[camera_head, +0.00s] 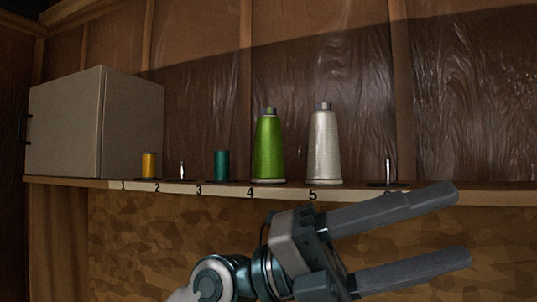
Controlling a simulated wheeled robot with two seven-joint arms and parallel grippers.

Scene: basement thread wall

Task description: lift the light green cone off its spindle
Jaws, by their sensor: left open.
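The light green cone (268,147) stands upright on the shelf (230,190) above the number 4, with a grey tip at its top. Its spindle is hidden inside it. My left gripper (462,226) is in front of and below the shelf, to the right of the cone and apart from it. Its two long grey fingers point right and are spread with nothing between them. My right gripper is not in view.
A white cone (323,148) stands close to the right of the green one. A small yellow spool (149,165), a dark green spool (222,165) and bare spindles (388,171) share the shelf. A cabinet (97,122) stands at left.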

